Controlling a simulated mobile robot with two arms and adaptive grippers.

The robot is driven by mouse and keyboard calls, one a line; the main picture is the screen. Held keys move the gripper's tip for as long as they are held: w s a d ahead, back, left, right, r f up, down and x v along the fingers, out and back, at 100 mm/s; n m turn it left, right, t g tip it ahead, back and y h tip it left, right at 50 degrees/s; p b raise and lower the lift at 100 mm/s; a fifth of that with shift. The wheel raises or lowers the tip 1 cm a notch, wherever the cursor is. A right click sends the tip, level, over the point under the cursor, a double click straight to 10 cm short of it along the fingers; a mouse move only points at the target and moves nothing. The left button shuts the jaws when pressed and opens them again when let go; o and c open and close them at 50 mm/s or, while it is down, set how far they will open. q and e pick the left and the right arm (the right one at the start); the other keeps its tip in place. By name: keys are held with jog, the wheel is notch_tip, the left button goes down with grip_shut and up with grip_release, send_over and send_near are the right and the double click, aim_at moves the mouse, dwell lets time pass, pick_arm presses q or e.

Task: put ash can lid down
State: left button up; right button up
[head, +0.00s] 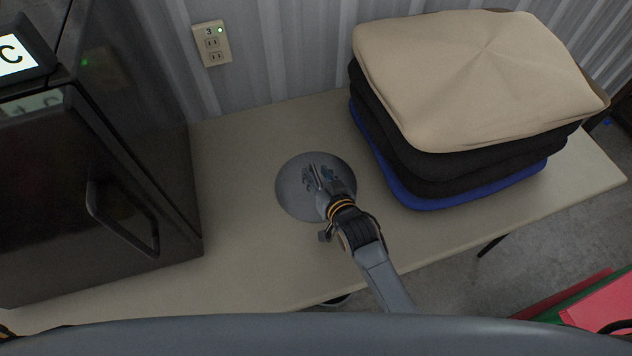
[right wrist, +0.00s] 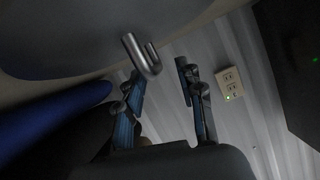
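The ash can lid (head: 297,201) is a round grey disc. It appears to lie on the table (head: 240,240), between the black cabinet and the cushion stack. My right gripper (head: 318,176) is over the lid. In the right wrist view the lid (right wrist: 70,35) fills the upper left, and its curved metal handle (right wrist: 146,62) stands close to the fingertips. The fingers of the right gripper (right wrist: 160,75) are spread apart, with a clear gap and nothing clamped between them. Whether a finger touches the handle I cannot tell. My left gripper is not in view.
A black cabinet (head: 90,190) with a door handle stands at the left. A stack of beige, black and blue cushions (head: 480,90) stands at the right. A wall outlet (head: 212,44) is behind. Table space in front of the lid is clear.

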aim_at(316, 171)
jog(key=x, duration=0.3)
jog(key=shift+w+d+f, duration=0.1)
jog(key=shift+w+f, duration=0.05)
jog(key=shift+f, duration=0.05)
grip_shut()
jog(key=shift+r, duration=0.15)
